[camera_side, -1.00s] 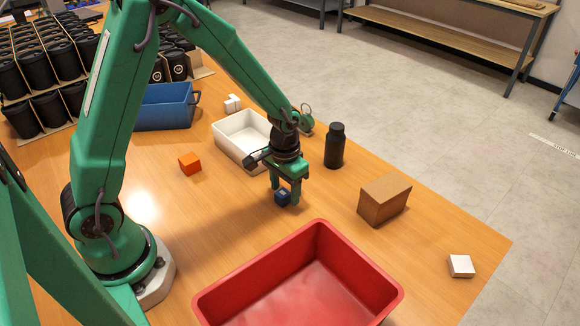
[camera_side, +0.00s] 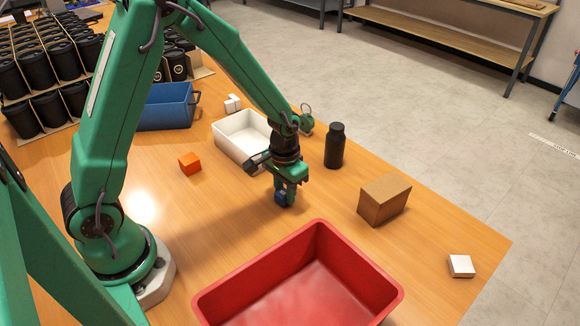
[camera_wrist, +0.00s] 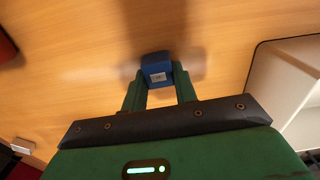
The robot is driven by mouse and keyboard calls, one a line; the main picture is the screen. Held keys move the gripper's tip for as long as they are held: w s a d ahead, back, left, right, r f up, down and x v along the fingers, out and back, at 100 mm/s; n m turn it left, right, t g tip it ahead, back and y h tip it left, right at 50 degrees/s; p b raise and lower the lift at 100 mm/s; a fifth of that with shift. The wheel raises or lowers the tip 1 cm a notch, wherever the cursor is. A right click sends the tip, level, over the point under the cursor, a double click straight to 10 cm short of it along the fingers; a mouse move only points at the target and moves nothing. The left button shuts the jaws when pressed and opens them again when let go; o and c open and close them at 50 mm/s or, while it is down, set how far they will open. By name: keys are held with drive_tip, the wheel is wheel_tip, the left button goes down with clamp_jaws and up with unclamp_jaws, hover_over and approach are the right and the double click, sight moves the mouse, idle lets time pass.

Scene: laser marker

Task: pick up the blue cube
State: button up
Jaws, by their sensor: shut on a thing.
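The blue cube (camera_side: 281,197) is small, with a pale label on one face. In the side view it sits low between the green fingers of my gripper (camera_side: 286,196), which partly hide it. The wrist view shows the blue cube (camera_wrist: 155,67) at the tips of both fingers of my gripper (camera_wrist: 158,80), one on each side. The gripper is shut on the cube. The cube is at or very near the wooden table top; I cannot tell whether there is a gap under it.
A red bin (camera_side: 300,290) stands in front. A white tray (camera_side: 225,145) and a black bottle (camera_side: 335,146) stand behind the gripper. A brown box (camera_side: 384,199) and a small white box (camera_side: 461,266) are right. An orange cube (camera_side: 190,163) and a blue bin (camera_side: 165,108) are left.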

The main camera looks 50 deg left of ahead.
sight(285, 192)
drive_tip(key=shift+r, duration=0.15)
drive_tip(key=shift+r, duration=0.5)
wheel_tip(285, 192, up, 3)
drive_tip(key=shift+d+r, duration=0.1)
drive_tip(key=s+d+r, duration=0.6)
drive_tip(key=d, duration=0.3)
drive_tip(key=shift+s+d+r, duration=0.15)
drive_tip(key=shift+s+r, duration=0.1)
drive_tip(key=shift+s, duration=0.15)
drive_tip(key=shift+w, duration=0.1)
